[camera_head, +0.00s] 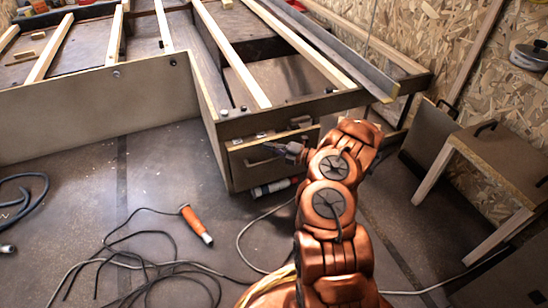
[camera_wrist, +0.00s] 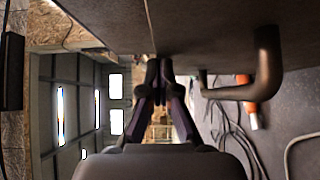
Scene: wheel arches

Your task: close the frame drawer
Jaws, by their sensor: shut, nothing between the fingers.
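The frame drawer (camera_head: 273,171) is a grey-brown panel with a pale top edge, set in the end of the wooden frame (camera_head: 290,109). It looks close to the frame, but I cannot tell whether a small gap remains. Its bar handle (camera_head: 258,161) shows left of my gripper (camera_head: 301,150). In the wrist view, the drawer face (camera_wrist: 215,25) fills the top and the dark handle (camera_wrist: 262,75) stands at the right. My gripper (camera_wrist: 160,65) is shut and empty, its fingertips at or very near the drawer face; contact is unclear.
An orange-handled tool (camera_head: 196,224) and tangled dark cables (camera_head: 130,255) lie on the floor at left. Cylinders (camera_head: 270,187) lie below the drawer.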

